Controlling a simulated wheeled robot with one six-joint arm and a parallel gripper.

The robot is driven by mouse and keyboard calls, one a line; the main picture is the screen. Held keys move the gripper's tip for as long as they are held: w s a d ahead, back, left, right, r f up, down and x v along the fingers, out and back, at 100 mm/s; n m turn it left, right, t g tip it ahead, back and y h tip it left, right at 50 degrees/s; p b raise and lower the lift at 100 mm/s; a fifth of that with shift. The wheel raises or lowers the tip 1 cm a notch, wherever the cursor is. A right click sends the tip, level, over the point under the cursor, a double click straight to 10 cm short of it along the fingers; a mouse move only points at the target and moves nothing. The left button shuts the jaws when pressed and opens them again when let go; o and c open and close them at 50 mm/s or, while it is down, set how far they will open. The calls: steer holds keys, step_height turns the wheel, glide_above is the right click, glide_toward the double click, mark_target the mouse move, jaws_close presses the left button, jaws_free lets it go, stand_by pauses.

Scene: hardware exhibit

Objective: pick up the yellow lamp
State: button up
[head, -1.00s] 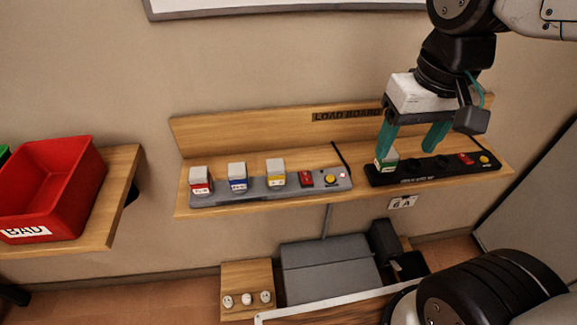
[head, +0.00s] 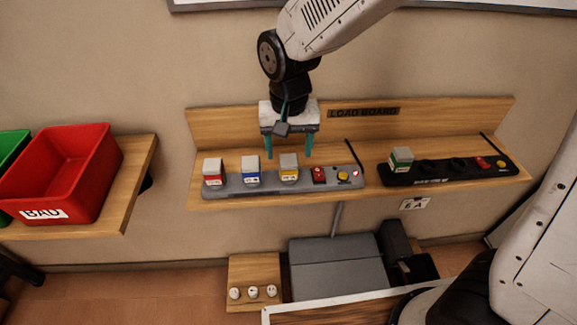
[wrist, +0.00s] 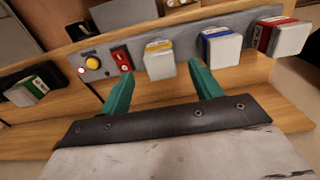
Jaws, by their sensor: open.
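The yellow lamp (head: 289,168) is a grey-white block with a yellow label band, seated upright in the grey power strip (head: 330,185) on the wooden shelf. It is the rightmost of three such blocks there. In the wrist view the yellow lamp (wrist: 159,60) stands just beyond the fingers, roughly between their lines. My gripper (head: 289,148) is open and empty, with its teal fingers above and behind the row of blocks. In the wrist view my gripper (wrist: 162,82) shows its two fingers spread apart, neither seen touching the lamp.
Beside it are a blue-labelled block (head: 250,170) and a red-labelled block (head: 213,172). A red switch (head: 319,175) and yellow button (head: 342,176) are to its right. A green-labelled block (head: 401,160) sits in the black strip (head: 450,176). A red BAD bin (head: 85,180) stands left.

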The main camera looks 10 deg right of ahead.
mark_target(289, 159)
step_height(289, 159, down, 5)
steer(key=shift+w+r, duration=0.1)
steer(key=shift+r, duration=0.05)
steer(key=c, duration=1.1)
steer(key=shift+r, duration=0.15)
